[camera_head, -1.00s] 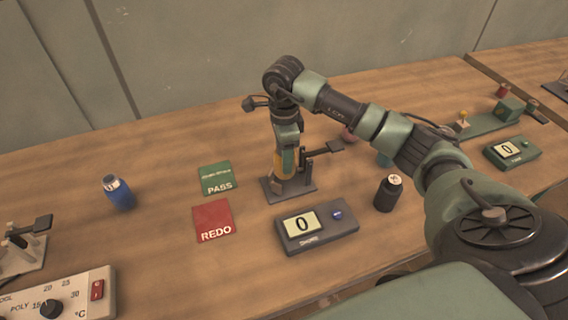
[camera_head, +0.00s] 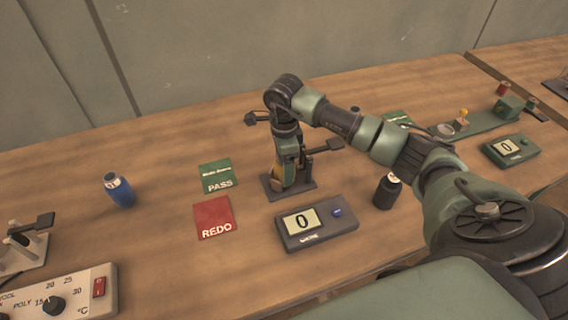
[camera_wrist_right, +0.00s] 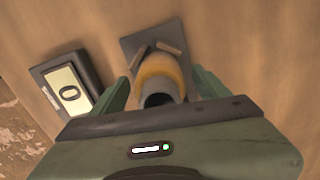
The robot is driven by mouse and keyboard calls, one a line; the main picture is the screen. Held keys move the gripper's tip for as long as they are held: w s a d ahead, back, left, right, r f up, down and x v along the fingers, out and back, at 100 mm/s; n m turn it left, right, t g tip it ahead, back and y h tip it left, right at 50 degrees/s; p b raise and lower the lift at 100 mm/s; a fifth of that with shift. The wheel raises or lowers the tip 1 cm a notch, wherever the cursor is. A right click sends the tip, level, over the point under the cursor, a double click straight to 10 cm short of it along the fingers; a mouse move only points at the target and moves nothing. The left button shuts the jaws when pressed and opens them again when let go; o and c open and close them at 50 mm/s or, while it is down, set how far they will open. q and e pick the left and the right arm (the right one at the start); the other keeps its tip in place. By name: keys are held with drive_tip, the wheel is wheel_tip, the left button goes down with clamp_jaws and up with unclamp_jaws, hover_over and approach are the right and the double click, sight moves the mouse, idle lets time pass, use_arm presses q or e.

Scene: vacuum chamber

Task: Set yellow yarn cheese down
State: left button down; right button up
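The yellow yarn cheese (camera_wrist_right: 160,72) is a yellow ring-shaped package around a dark grey core. It is upright over the dark plate of a small stand (camera_wrist_right: 140,45). My right gripper (camera_wrist_right: 161,76) points down around it, one green finger on each side, with a narrow gap seeming to show at both fingers. In the head view my right gripper (camera_head: 289,165) is over the same stand (camera_head: 305,189) and hides most of the cheese; a yellow sliver (camera_head: 277,158) shows beside it. Whether the cheese rests fully on the plate is hidden. My left gripper is not in view.
A grey display box (camera_head: 316,228) reading 0 stands in front of the stand. Green PASS (camera_head: 216,176) and red REDO (camera_head: 214,218) cards lie left of it. A black bottle (camera_head: 387,192) is to the right, a blue bottle (camera_head: 119,190) far left. Table between blue bottle and cards is clear.

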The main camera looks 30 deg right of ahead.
drive_tip(key=shift+r, duration=0.1)
drive_tip(key=shift+r, duration=0.2)
wheel_tip(320, 180, up, 12)
drive_tip(key=b, duration=0.2)
drive_tip(key=shift+b, duration=0.4)
drive_tip(key=shift+d+f, duration=0.1)
drive_tip(key=shift+f, duration=0.05)
